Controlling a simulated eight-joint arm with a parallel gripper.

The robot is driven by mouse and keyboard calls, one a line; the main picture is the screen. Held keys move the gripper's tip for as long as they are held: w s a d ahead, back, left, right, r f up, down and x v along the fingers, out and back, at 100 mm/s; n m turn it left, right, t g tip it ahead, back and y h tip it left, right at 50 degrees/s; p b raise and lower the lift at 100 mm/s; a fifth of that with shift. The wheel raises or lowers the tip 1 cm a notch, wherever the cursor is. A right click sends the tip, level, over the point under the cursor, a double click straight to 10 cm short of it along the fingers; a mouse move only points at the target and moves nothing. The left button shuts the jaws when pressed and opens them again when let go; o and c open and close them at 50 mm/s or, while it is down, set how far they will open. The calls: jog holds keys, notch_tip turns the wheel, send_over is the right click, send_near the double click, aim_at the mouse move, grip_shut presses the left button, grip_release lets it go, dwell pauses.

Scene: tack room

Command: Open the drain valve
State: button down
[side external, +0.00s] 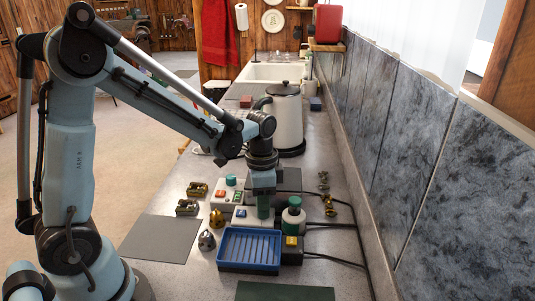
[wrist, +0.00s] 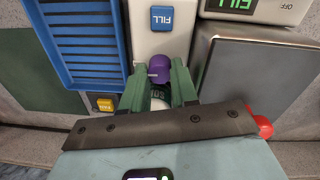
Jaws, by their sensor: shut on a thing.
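My gripper (wrist: 160,72) has green fingers on either side of a purple knob (wrist: 159,67), shut on it. The knob sits at the edge of a white unit (wrist: 150,42) with a blue FILL button (wrist: 162,18). A pale round part with partly hidden lettering (wrist: 158,99) shows between the fingers. I cannot read a label naming the drain valve. In the side view my gripper (side external: 264,211) points down at the white unit (side external: 239,221), and the knob is hidden behind it. The blue ribbed tray (side external: 222,250) is in front of the unit.
A yellow-button box (side external: 291,251) is beside the tray. A grey box (wrist: 245,75) and a display unit (wrist: 255,10) are close by. Black cables run toward the wall. A grey mat (side external: 160,239) lies clear at left.

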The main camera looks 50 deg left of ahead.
dwell(0.4)
jog(key=c, duration=0.9)
grip_release()
jog(key=shift+o, duration=0.2)
jog(key=shift+w+a+r, duration=0.1)
jog(key=shift+r, duration=3.9)
jog(key=shift+s+r, duration=0.25)
jog(key=shift+s, duration=0.2)
jog(key=s+d+r+n+t, duration=0.1)
jog(key=s+n+t, duration=0.5)
jog(key=t, duration=0.1)
jog(key=shift+s+d+n, duration=0.15)
jog(key=shift+s+n, duration=0.1)
jog(key=shift+n, duration=0.05)
